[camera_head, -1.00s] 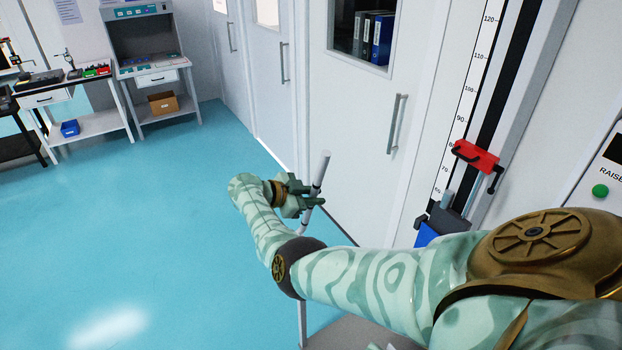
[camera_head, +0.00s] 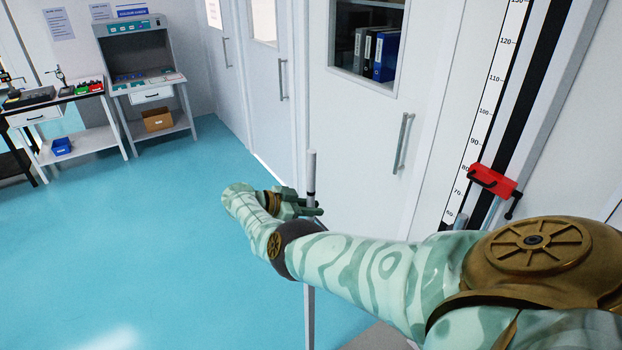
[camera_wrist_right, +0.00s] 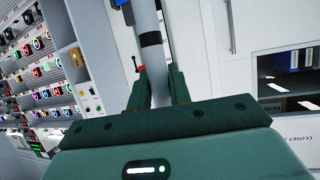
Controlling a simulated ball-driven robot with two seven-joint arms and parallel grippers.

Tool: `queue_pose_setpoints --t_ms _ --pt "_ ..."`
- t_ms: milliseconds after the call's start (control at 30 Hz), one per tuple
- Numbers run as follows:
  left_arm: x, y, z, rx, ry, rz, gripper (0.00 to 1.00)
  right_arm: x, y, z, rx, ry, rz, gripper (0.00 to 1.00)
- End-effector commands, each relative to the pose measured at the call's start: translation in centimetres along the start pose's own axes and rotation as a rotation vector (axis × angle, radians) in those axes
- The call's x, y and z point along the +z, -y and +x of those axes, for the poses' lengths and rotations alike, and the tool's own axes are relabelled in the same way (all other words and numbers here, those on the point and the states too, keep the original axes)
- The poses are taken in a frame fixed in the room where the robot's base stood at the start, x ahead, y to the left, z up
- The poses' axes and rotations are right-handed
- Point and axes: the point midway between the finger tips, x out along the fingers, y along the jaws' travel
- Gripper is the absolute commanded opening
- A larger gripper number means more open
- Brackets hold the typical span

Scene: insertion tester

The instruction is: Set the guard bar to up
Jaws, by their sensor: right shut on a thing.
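The guard bar (camera_head: 311,169) is a slim pale grey pole with a dark band near its top. In the head view it stands close to vertical, and its lower part (camera_head: 309,315) shows below my forearm. My right gripper (camera_head: 314,207) is shut around the bar just below the dark band. In the right wrist view the bar (camera_wrist_right: 149,22) passes between the two green fingers of my right gripper (camera_wrist_right: 161,84). The bar's foot is hidden in the head view. My left gripper is not in view.
A red clamp (camera_head: 494,182) sits on a vertical scale (camera_head: 487,105) at the right. White doors (camera_head: 372,130) stand behind the bar. Benches (camera_head: 75,146) are far left. Blue floor (camera_head: 180,240) is open at left. A panel of coloured buttons (camera_wrist_right: 50,70) shows in the wrist view.

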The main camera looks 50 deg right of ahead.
Motion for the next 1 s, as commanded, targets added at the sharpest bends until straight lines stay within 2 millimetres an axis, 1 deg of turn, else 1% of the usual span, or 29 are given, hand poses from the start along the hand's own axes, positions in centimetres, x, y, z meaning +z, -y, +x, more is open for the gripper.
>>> queue_pose_setpoints --t_ms 67,100,167,433,567,667,767,867,1000 --pt "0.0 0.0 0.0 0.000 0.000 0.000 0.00 -0.1 0.2 -0.2 -0.008 -0.002 -0.003 0.00" --pt "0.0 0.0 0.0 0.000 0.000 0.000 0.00 -0.2 0.2 -0.2 -0.009 -0.002 -0.003 0.25" --pt "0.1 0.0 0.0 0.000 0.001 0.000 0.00 -0.2 0.2 -0.2 -0.008 -0.002 -0.002 0.41" --pt "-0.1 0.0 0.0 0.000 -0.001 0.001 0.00 -0.1 0.1 -0.1 -0.005 -0.002 0.000 0.41" --pt "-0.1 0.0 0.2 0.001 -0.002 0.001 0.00 0.0 0.2 -0.9 -0.005 -0.001 0.001 0.41" --pt "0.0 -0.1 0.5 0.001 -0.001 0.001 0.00 0.1 0.2 -2.7 -0.008 0.000 0.000 0.41" --pt "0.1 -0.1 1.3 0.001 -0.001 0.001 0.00 0.3 0.3 -5.3 -0.009 0.002 -0.001 0.41" --pt "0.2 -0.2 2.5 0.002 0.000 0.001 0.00 0.5 0.3 -8.1 -0.009 0.002 0.000 0.41" --pt "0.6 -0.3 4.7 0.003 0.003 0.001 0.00 0.8 0.4 -11.8 -0.009 0.001 -0.001 0.41"
